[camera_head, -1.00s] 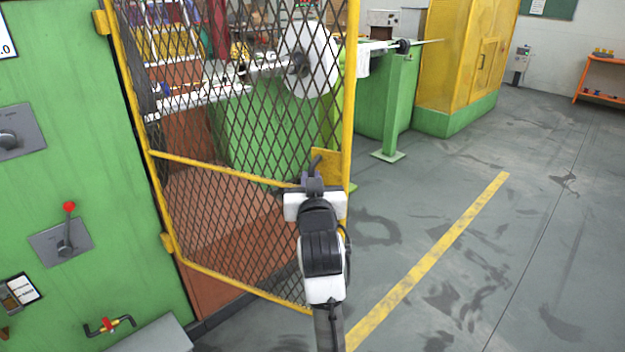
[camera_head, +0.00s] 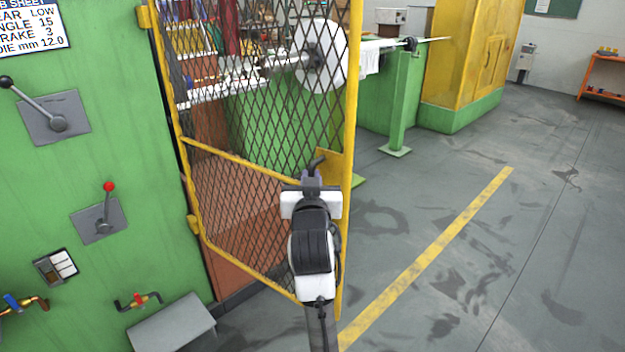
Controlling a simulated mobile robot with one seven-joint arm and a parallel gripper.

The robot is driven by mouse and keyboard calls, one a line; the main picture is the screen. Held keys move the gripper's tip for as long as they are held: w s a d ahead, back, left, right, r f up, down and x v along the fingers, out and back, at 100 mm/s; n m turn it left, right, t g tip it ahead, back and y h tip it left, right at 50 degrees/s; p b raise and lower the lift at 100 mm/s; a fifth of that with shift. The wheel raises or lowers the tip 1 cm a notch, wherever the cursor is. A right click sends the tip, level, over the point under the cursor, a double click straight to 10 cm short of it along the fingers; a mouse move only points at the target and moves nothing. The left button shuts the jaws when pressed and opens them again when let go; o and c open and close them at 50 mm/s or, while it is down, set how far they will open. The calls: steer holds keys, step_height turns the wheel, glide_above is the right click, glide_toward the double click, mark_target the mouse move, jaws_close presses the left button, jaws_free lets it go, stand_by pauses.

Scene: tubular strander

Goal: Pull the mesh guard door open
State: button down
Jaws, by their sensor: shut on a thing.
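The mesh guard door (camera_head: 265,130) has a yellow frame and dark diamond mesh. Its left edge is hinged at the green panel. It stands out from the panel at an angle, so the machine shows through the mesh. A dark handle (camera_head: 317,163) sits by a yellow plate near the door's free right edge. My gripper (camera_head: 312,182) is shut at this handle. My arm hides the lower part of the free edge, and the fingertips are hard to see.
The green panel (camera_head: 90,170) on the left carries levers, valves and a data sheet (camera_head: 32,27). A grey box (camera_head: 172,325) juts out low beside the door. Floor right of the door is clear, with a yellow line (camera_head: 430,255). A yellow cabinet (camera_head: 465,55) stands behind.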

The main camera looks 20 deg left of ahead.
steer(key=shift+s+a+r, duration=0.1)
steer(key=shift+s+a, duration=0.1)
steer(key=shift+a, duration=0.15)
steer(key=c, duration=1.5)
jaws_free()
steer(key=shift+a, duration=0.15)
steer(key=shift+c, duration=0.2)
steer(key=shift+d, duration=0.25)
